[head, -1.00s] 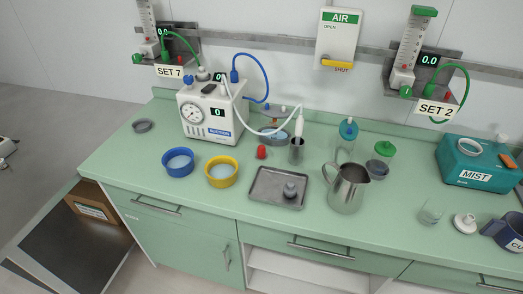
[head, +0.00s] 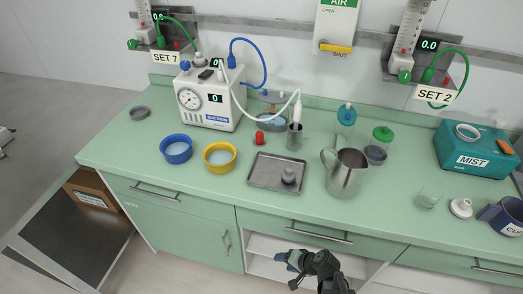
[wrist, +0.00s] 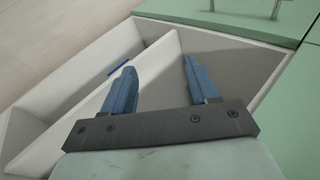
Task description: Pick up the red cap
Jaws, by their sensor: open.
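The small red cap (head: 260,138) stands on the green counter, behind the metal tray and to the left of the grey cup with the white wand in it. My gripper (head: 284,262) is at the bottom of the head view, in front of the counter and lower than its top, well away from the cap. In the wrist view my gripper (wrist: 158,65) has its two blue fingers apart with nothing between them. The wrist view faces white open shelving, and the cap is not in it.
Near the cap are a yellow bowl (head: 205,158), a blue bowl (head: 165,154), the suction unit (head: 217,104), a grey cup (head: 294,139) and a metal tray (head: 260,181). A steel jug (head: 347,176) stands right of the tray. The counter's front edge lies between gripper and cap.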

